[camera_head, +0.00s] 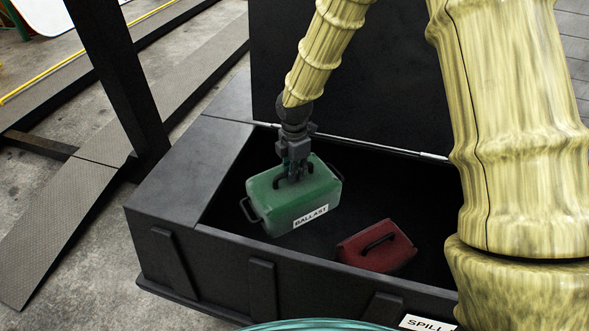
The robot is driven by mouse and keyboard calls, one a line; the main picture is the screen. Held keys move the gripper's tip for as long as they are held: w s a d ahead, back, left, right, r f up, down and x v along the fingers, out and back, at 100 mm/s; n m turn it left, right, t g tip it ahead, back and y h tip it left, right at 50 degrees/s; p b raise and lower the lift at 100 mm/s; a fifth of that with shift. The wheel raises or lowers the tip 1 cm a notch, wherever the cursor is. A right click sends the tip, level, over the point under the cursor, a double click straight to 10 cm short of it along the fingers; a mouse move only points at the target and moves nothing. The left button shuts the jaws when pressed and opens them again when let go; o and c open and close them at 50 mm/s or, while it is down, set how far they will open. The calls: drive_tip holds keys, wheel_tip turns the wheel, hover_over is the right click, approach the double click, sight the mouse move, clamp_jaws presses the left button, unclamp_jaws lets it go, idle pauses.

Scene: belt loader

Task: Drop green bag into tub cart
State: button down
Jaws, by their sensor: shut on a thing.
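A green bag (290,200) with a white label reading BALLAST has dark handles at its ends and one on top. My gripper (292,175) is over the top of the bag, shut on its top handle. The bag is inside the outline of an open black bin (165,226). I cannot tell whether its underside touches the bin floor. I cannot tell whether this bin is the tub cart; a label at its front right starts with SPILL.
A red bag (377,247) with a dark handle lies in the bin, right of the green bag. A raised black lid (345,75) stands behind. A dark post (118,80) rises at left. A teal rounded edge (315,325) shows at the bottom.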

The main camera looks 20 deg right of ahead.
drive_tip(key=shift+f+b, duration=1.25)
drive_tip(key=shift+f, duration=0.65)
drive_tip(key=c, duration=1.4)
unclamp_jaws()
drive_tip(key=shift+f, duration=0.1)
wheel_tip(320, 180, up, 12)
drive_tip(key=shift+r, duration=0.1)
